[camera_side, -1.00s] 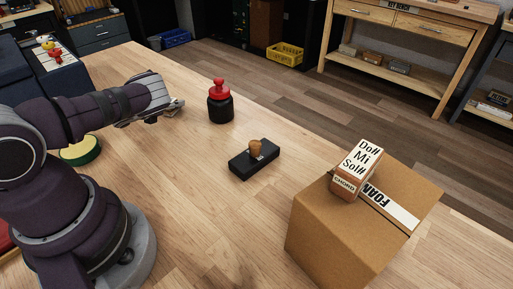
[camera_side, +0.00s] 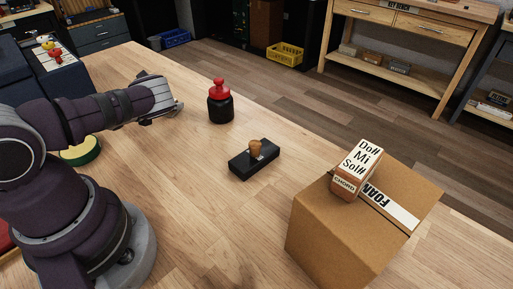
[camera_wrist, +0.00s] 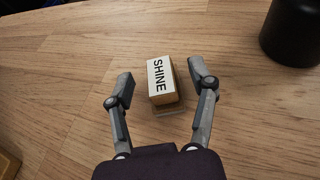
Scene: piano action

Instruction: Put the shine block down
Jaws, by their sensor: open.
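The shine block (camera_wrist: 163,81), a small wooden block with a white label reading SHINE, shows between my gripper's fingers in the wrist view. It sits on or just over a small flat pale piece on the wooden table; I cannot tell exactly how they meet. My gripper (camera_wrist: 161,85) is open, with a gap between each finger and the block. In the side view my gripper (camera_side: 166,112) is low near the table's far edge, left of the black bottle, and the block is hidden there.
The black bottle with a red top (camera_side: 221,103) stands close to the right of my gripper. A black block with a wooden knob (camera_side: 254,158) lies mid-table. A cardboard box (camera_side: 340,235) at right carries a labelled block (camera_side: 357,170). A green round tin (camera_side: 82,151) is beside my arm.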

